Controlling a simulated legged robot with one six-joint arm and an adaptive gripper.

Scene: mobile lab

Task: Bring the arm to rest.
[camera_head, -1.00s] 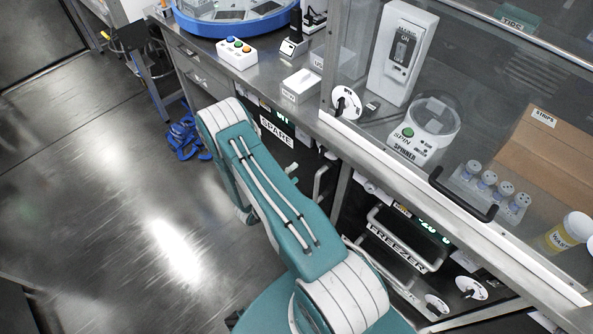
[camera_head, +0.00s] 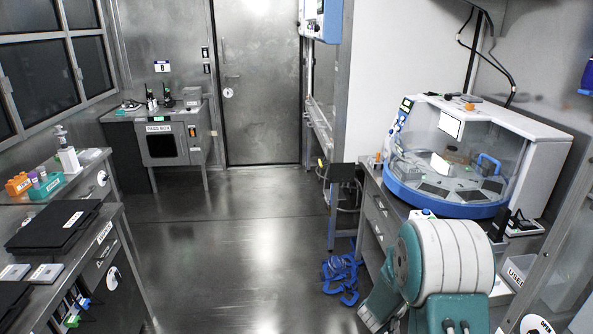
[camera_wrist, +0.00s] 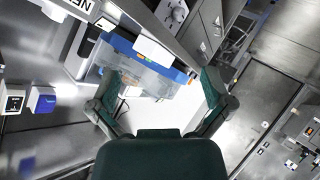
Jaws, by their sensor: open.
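My arm (camera_head: 445,260), teal with white ribbed bands, shows folded at the lower right of the head view, in front of the right bench. Its gripper end is not visible there. My gripper (camera_wrist: 162,85) shows in the wrist view with its two dark green fingers spread apart. Nothing is held between the fingers. Behind them, at a distance, is the machine with the blue and clear front, which the wrist view shows tilted.
The blue-rimmed machine (camera_head: 446,204) stands on the right bench beside my arm. A blue coiled item (camera_head: 341,278) lies on the floor. The left bench holds a black case (camera_head: 55,228). The floor (camera_head: 235,255) between is clear up to a metal door (camera_head: 255,85).

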